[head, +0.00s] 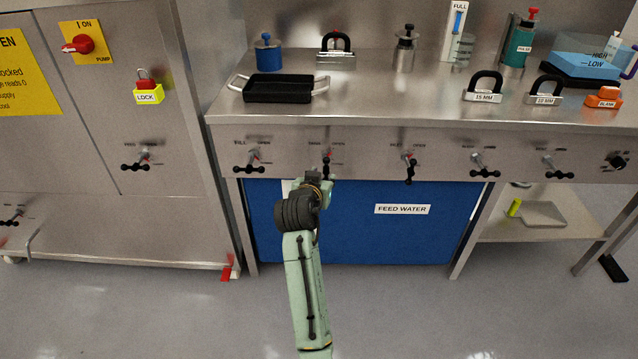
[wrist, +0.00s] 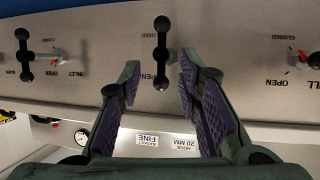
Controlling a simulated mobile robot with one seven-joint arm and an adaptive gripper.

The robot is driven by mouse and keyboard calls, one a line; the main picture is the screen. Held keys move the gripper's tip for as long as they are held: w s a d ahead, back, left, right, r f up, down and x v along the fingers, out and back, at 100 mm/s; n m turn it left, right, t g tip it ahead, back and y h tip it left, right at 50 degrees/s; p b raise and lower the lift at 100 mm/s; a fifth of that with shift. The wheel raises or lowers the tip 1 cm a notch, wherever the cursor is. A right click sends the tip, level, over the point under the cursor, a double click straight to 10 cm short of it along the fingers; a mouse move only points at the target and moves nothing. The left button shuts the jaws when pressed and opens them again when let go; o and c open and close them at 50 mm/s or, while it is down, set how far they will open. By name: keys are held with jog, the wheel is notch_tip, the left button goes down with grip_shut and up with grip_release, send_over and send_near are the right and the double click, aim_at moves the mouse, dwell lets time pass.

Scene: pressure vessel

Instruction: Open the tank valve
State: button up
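A valve with a black bar handle and round knobs (wrist: 162,52) is in the middle of the wrist view, with CLOSED and OPEN printed beside it. Its name cannot be read, so I cannot tell whether it is the tank valve. Its handle stands upright in the picture. In the head view this valve (head: 327,160) is second from the left on the bench front, partly hidden by my gripper. My gripper (wrist: 158,72) is open and empty, its two pads on either side of the handle's lower knob in the wrist view, with gaps visible.
The fill valve (head: 252,160) is to the left and the inlet valve (head: 409,165) to the right. More valves follow along the panel. A blue FEED WATER panel (head: 420,235) is below. A black tray (head: 278,88) and weights stand on the bench top.

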jog(key=shift+v, duration=2.35)
